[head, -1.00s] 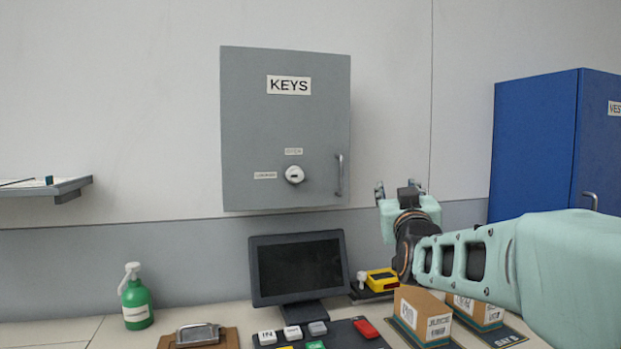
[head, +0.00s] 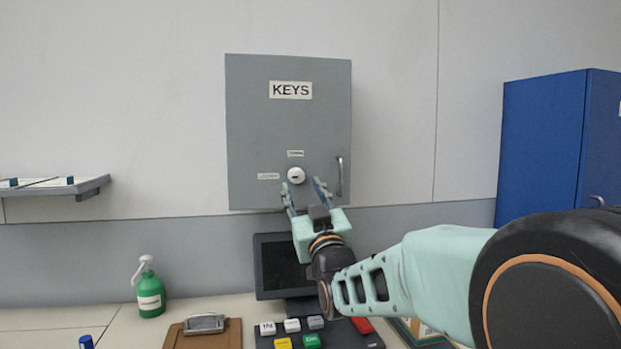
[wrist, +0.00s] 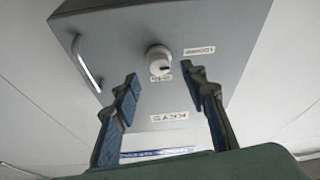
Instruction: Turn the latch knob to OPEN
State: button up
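The latch knob (head: 296,175) is a round white knob on the door of the grey key cabinet (head: 250,130). Small labels sit above it and to its left, too small to read surely. In the wrist view the knob (wrist: 158,58) shows a dark mark and lies ahead of the fingertips, near the middle between them. My gripper (head: 305,184) is open and empty, just below and slightly right of the knob in the head view. The two blue-padded fingers of my gripper (wrist: 162,78) are spread apart and do not visibly touch the knob.
The cabinet's bar handle (head: 339,176) is right of the knob. Below stand a monitor (head: 272,265), a green spray bottle (head: 150,293) and a clipboard (head: 222,335) on the counter. A blue cabinet (head: 540,145) stands at right.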

aim_at(298, 178)
jog(key=shift+p+x, duration=0.3)
jog(key=shift+x, duration=1.95)
jog(key=shift+c, duration=0.7)
grip_shut()
